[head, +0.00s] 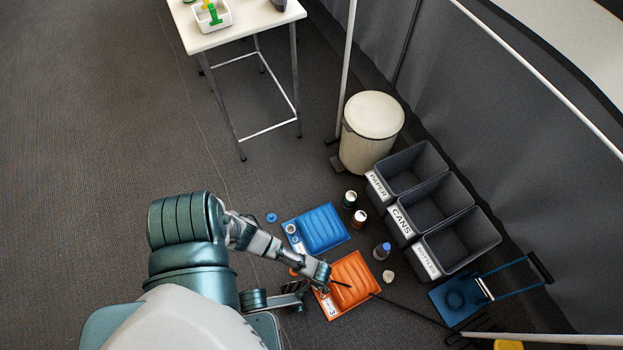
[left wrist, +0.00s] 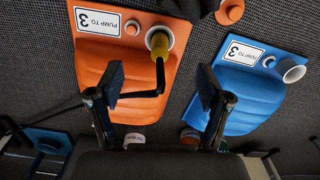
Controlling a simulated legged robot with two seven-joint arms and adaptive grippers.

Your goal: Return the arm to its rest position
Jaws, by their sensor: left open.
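My left gripper (head: 324,283) is low over the orange ribbed mat (head: 352,278) in the head view. In the left wrist view its two dark fingers (left wrist: 161,88) are spread, with nothing held between them. The orange mat (left wrist: 112,72) lies beyond them, with a white "PUMP TO 3" label. A yellow nozzle (left wrist: 159,40) with a bent black hose stands at the mat's valve. The hose passes close to one finger; whether they touch cannot be told.
A blue mat (head: 320,229) lies beside the orange one. Two cans (head: 350,199), (head: 360,219) and a bottle (head: 382,251) stand nearby. Three grey bins (head: 455,245), a cream pedal bin (head: 370,125) and a blue pump (head: 458,298) stand right. The floor left is clear.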

